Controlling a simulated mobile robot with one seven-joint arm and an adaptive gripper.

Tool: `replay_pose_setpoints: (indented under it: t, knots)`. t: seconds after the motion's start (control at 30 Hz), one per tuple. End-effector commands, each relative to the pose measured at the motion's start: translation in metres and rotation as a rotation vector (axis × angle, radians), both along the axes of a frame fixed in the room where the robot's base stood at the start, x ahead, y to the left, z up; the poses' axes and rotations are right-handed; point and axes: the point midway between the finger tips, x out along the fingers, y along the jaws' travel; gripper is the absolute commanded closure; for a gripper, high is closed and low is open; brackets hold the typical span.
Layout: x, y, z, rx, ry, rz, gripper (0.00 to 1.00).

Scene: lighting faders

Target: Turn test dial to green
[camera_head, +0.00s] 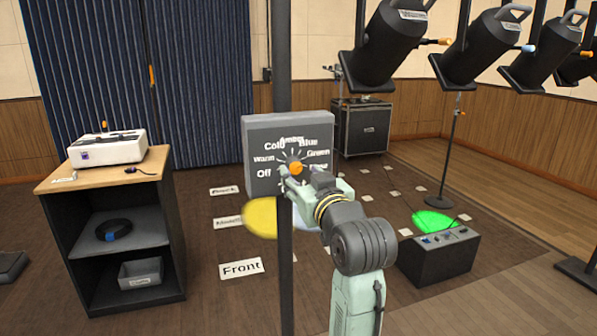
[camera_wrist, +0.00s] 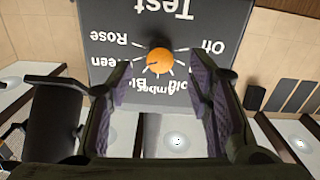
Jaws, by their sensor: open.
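The test dial is an orange knob (camera_head: 296,168) on the front of a grey box (camera_head: 262,128). Labels ring it, including Off, Warm, Cold, Amber, Blue and Green. In the wrist view the knob (camera_wrist: 160,62) and its panel (camera_wrist: 110,22) appear upside down, with Green and Rose on the left and Off on the right. A short dark mark shows on the knob; which label it points to is hard to tell. My gripper (camera_head: 293,180) is open in front of the panel. In the wrist view its fingers (camera_wrist: 163,80) lie either side of the knob, with no clear contact.
A black control box (camera_head: 440,258) sits on the floor to the right. A wooden-topped stand (camera_head: 60,183) with a white device is at left. Black spotlights (camera_head: 388,45) hang upper right.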

Motion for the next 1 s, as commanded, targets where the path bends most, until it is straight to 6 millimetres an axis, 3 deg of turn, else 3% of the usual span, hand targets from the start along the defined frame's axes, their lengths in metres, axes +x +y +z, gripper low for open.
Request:
replay_pose_setpoints:
  t: [0.2, 0.4, 0.87, 0.93, 1.0]
  knots:
    - [-0.046, -0.016, 0.000, 0.000, -0.003, -0.004, 0.54]
    - [-0.073, -0.025, 0.000, 0.001, 0.000, -0.002, 0.54]
    - [-0.081, -0.026, 0.000, 0.001, 0.001, 0.000, 0.54]
    - [-0.080, -0.019, 0.002, 0.003, -0.012, 0.012, 0.54]
    - [-0.078, 0.003, 0.009, 0.012, -0.051, 0.046, 0.54]
